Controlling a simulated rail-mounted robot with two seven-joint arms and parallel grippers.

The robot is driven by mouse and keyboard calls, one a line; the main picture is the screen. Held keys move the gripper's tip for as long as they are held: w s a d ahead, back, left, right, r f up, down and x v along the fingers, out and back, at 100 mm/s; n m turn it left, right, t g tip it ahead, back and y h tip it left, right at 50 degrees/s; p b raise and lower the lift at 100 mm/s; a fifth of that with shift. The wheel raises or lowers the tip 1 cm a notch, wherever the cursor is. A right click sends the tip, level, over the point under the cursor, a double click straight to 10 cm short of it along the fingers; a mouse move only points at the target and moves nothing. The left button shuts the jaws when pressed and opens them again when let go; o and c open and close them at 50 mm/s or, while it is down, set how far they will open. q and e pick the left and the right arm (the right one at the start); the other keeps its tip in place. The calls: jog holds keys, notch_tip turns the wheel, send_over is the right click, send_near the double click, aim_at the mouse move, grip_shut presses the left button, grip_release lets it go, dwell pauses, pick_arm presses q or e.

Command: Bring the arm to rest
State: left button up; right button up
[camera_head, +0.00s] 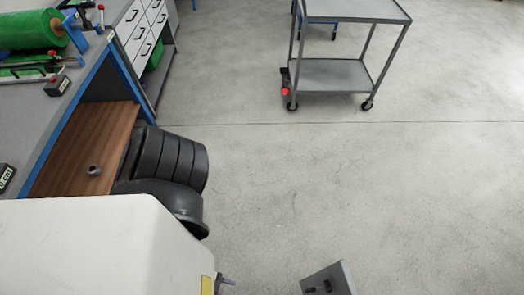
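Neither of my grippers shows in the head view, and no arm can be made out with certainty. A grey angular metal piece (330,280) with dark slots juts in at the bottom edge, right of centre. I cannot tell what it belongs to. No fingertips are visible.
A large off-white housing (100,245) fills the lower left. Beside it are black ribbed round parts (172,162) and a brown wooden panel (95,150). A workbench (25,110) with a green roll (30,30) stands left. A grey cart (335,75) stands at the back. The floor (400,190) between is clear.

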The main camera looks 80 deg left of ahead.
pick_arm(q)
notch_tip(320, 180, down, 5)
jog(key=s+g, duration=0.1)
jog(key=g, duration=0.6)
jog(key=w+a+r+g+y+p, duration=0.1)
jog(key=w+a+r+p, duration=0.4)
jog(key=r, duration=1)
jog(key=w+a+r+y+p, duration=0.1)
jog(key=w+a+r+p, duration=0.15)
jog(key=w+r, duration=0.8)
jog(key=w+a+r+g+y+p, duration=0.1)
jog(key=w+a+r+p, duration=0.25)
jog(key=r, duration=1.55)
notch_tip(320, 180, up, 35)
jog(key=p, duration=3.5)
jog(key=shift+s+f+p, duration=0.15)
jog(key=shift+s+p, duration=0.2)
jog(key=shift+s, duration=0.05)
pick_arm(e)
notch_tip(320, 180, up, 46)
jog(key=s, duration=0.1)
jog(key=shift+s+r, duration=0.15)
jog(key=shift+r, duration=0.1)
